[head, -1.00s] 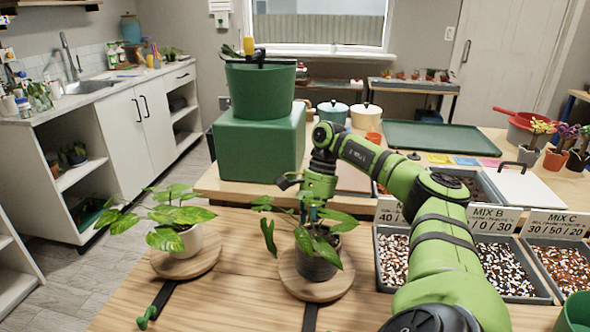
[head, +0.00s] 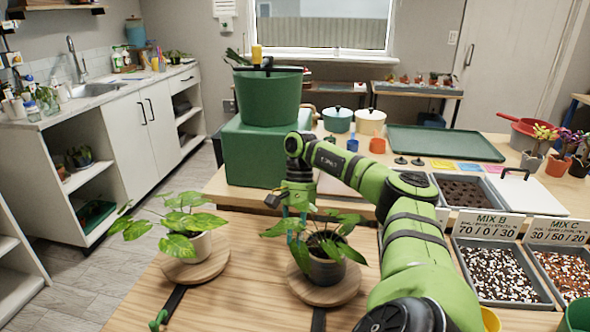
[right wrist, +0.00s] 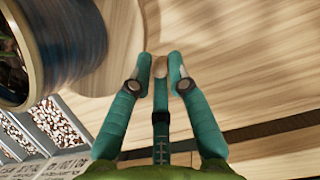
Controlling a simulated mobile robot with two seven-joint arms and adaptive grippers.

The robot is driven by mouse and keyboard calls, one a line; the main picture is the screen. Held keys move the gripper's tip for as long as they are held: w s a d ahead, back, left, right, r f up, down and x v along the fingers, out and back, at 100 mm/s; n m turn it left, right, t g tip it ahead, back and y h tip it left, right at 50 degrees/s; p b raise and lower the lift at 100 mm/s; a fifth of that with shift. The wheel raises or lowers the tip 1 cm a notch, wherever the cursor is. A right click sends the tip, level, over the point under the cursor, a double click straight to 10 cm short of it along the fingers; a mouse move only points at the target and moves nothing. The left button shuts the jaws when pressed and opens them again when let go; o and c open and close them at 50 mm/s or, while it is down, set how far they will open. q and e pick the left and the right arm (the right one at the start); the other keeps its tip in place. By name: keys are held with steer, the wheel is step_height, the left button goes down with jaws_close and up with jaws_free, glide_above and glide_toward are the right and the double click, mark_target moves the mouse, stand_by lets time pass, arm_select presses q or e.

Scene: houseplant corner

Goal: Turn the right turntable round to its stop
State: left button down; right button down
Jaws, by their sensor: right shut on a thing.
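The right turntable (head: 342,294) is a round wooden disc with a dark grey potted plant (head: 326,271) on it. My right gripper (head: 296,258) reaches down at the far left side of this pot, partly hidden by leaves. In the right wrist view its teal fingers (right wrist: 160,68) are shut on a small brown wooden peg (right wrist: 161,67) beside the pot (right wrist: 65,45). The peg is hidden in the head view. My left gripper is not in view.
The left turntable (head: 197,272) carries a plant in a pale pot (head: 198,246). A black strip with a green end piece (head: 158,318) runs from its front. Mix trays (head: 497,275) stand at the right. A green box (head: 252,157) stands behind.

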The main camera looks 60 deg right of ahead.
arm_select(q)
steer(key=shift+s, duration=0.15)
arm_select(e)
steer(key=shift+w+a+n, duration=0.1)
steer(key=shift+a+n, duration=0.15)
steer(key=shift+n, duration=0.05)
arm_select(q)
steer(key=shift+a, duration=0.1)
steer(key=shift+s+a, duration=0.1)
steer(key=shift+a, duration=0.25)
arm_select(e)
steer(key=shift+a+f, duration=0.1)
steer(key=shift+a, duration=0.05)
steer(key=c, duration=1.2)
jaws_free()
steer(key=shift+c, duration=0.2)
steer(key=shift+w, duration=0.15)
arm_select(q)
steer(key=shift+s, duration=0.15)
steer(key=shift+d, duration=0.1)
arm_select(e)
steer(key=v, duration=0.7)
steer(key=shift+r, duration=0.25)
steer(key=shift+w, duration=0.1)
